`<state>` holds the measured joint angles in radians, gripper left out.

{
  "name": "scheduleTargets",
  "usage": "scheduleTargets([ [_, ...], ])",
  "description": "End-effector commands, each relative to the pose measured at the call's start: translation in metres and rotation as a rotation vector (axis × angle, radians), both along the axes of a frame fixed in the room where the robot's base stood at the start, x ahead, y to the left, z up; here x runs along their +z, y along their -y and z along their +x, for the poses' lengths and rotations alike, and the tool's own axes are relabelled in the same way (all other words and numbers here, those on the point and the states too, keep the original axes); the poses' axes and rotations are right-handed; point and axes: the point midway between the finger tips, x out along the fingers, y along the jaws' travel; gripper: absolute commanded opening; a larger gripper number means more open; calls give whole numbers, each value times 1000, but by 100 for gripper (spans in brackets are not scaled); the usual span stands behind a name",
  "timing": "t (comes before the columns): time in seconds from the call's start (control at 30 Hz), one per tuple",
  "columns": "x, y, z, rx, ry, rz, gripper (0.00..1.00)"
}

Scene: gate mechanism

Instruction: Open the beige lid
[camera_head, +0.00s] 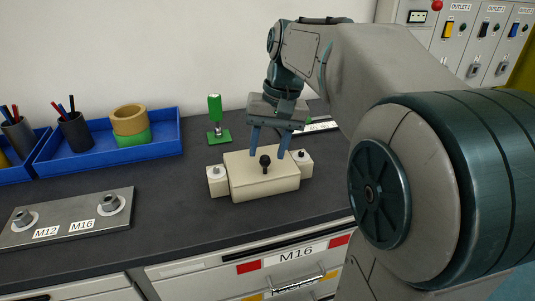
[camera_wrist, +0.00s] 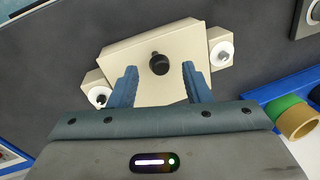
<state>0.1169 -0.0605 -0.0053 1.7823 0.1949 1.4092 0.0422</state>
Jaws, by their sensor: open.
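The beige lid (camera_head: 254,181) is a flat block with a black knob (camera_head: 264,161) standing up from its top, and it lies level on the worktop. In the wrist view the lid (camera_wrist: 130,54) sits ahead of the fingers and its knob (camera_wrist: 159,64) shows between them, farther out. My gripper (camera_head: 268,153) is above the lid from behind, with its two blue fingers apart on either side of the knob. In the wrist view my gripper (camera_wrist: 162,72) is open and empty. I cannot tell how far the fingertips are above the lid.
Beige side blocks with white discs flank the lid, one at left (camera_head: 217,181) and one at right (camera_head: 302,163). A green-handled tool (camera_head: 215,108) stands behind. A blue tray (camera_head: 165,147) with tape rolls and a metal M12/M16 plate (camera_head: 62,229) are at left. Worktop in front is clear.

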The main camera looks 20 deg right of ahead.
Motion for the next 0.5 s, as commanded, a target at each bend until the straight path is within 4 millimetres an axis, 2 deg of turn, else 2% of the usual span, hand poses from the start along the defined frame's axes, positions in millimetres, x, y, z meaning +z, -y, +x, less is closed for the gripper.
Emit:
scheduleTargets([
  [0.1, -14, -2, 0, -1, -1, 0, 44],
  [0.2, -19, -3, 1, -1, 0, 0, 44],
  [0.5, -21, -3, 1, -1, 1, 0, 44],
])
